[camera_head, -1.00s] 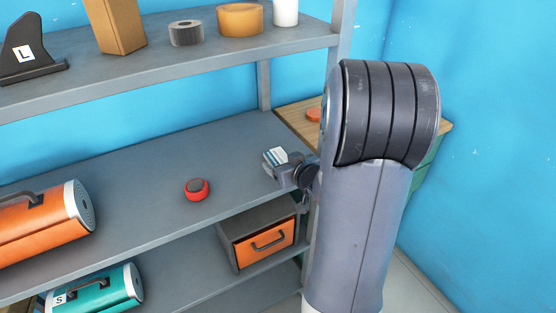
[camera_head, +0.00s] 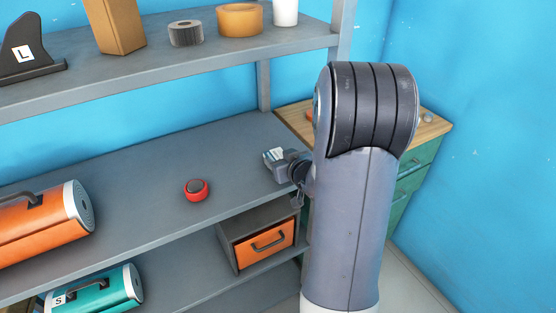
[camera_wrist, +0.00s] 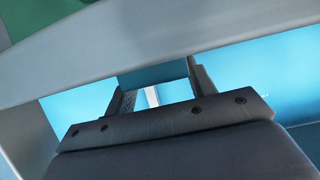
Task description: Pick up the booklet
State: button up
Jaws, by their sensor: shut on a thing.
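The booklet (camera_head: 277,154) shows as a small white and blue piece at my gripper (camera_head: 270,160), near the right end of the middle shelf. Most of the booklet is hidden by the gripper. In the wrist view, the two fingers of my gripper (camera_wrist: 160,88) stand on either side of a blue piece with a white stripe, which appears to be the booklet (camera_wrist: 153,78). The gripper is shut on it. I cannot tell whether the booklet touches the shelf.
A red and grey round object (camera_head: 196,190) sits on the middle shelf (camera_head: 130,195) left of my gripper. An orange cylinder case (camera_head: 40,220) lies farther left. The upper shelf holds tape rolls (camera_head: 240,19). A wooden-topped green cabinet (camera_head: 425,160) stands behind my arm.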

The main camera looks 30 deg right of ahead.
jog(key=shift+c, duration=1)
